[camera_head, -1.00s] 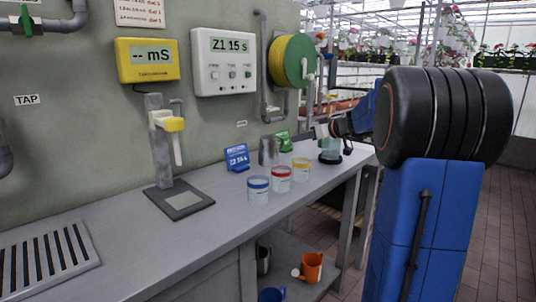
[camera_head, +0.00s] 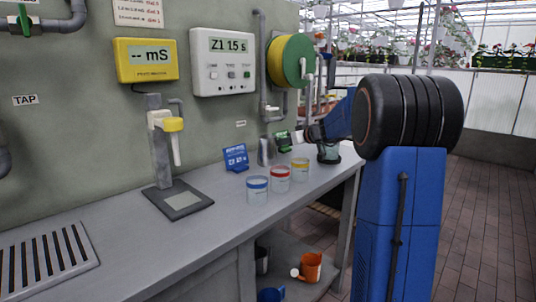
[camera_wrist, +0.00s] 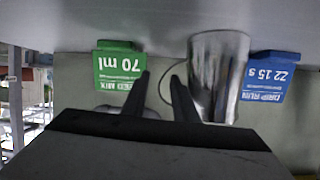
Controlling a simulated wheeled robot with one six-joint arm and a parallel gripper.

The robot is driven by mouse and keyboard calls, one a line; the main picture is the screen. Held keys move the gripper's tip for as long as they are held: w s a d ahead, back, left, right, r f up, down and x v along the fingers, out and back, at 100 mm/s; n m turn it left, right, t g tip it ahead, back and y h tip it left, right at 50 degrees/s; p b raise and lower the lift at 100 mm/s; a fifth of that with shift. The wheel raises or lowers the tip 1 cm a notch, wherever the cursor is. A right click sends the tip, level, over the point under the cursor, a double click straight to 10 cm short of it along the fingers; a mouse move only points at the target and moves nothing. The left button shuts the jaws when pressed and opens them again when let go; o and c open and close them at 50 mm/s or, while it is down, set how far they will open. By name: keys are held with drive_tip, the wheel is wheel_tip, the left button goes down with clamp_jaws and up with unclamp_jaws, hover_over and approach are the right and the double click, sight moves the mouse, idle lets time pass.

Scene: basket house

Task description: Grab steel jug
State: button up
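A shiny steel jug (camera_head: 265,151) stands upright on the grey counter, between the blue card and the green card. In the wrist view, which is upside down, the jug (camera_wrist: 218,75) is right of centre. A thin curved handle on its left reaches the space between my fingertips; I cannot tell whether the fingers are around it. My gripper (camera_wrist: 162,76) is open, with its two dark fingers apart and nothing clamped. In the head view my gripper (camera_head: 301,138) is small and just right of the jug. Another greyish metal vessel (camera_head: 262,260) stands on the lower shelf, partly hidden.
Blue (camera_head: 257,190), red (camera_head: 280,179) and yellow (camera_head: 300,169) banded tubs stand in front of the jug. A green card (camera_wrist: 119,68) and a blue card (camera_wrist: 268,75) flank it. A dark-based glass item (camera_head: 328,153) stands below my arm. The wall is close behind.

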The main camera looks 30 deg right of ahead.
clamp_jaws()
idle(1.4)
